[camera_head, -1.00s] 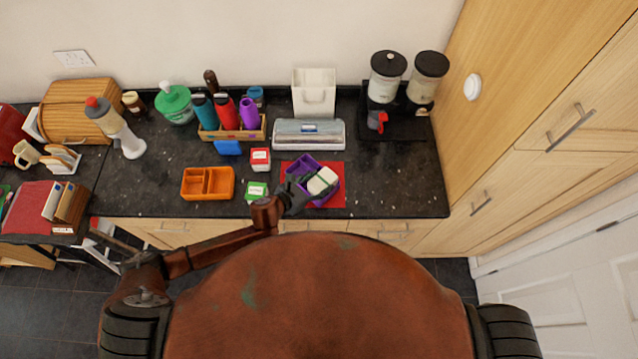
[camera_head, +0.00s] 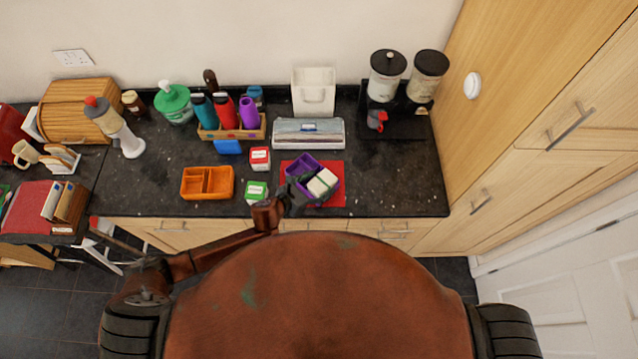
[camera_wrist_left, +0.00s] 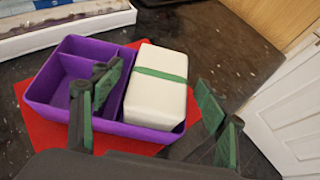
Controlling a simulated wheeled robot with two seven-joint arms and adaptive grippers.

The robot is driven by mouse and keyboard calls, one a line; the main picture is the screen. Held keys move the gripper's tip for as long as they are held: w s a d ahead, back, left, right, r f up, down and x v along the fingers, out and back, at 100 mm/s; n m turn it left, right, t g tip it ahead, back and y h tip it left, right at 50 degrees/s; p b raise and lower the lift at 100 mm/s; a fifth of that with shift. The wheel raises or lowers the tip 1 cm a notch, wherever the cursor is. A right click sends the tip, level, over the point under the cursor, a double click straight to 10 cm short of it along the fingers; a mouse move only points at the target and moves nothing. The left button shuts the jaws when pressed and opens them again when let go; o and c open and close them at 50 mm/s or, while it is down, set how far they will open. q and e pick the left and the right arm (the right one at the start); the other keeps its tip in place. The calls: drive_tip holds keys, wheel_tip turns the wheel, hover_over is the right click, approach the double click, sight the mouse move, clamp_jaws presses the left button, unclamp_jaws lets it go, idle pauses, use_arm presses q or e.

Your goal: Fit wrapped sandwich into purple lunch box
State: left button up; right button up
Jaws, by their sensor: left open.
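The purple lunch box (camera_head: 301,163) lies on a red mat; its empty compartments show on the left in the left wrist view (camera_wrist_left: 64,75). The wrapped sandwich (camera_head: 323,183) is a white block with a green band (camera_wrist_left: 158,88). It sits at the box's right-hand compartment and stands above the rim; how deep it reaches is hidden. My left gripper (camera_head: 296,192) is open at the box's near side. In the left wrist view its fingers (camera_wrist_left: 160,98) are spread, one over the box left of the sandwich, the other right of it, with visible gaps. My right gripper is not in view.
The red mat (camera_head: 338,201) lies near the counter's front edge. A white-and-red box (camera_head: 260,158), a green-and-white box (camera_head: 256,191) and an orange tray (camera_head: 207,183) stand to the left. A long grey-white box (camera_head: 308,133) lies behind. Counter to the right is clear.

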use_arm(q)
drive_tip(key=shift+r, duration=0.25)
drive_tip(key=b+v, duration=0.1)
drive_tip(key=v, duration=1.1)
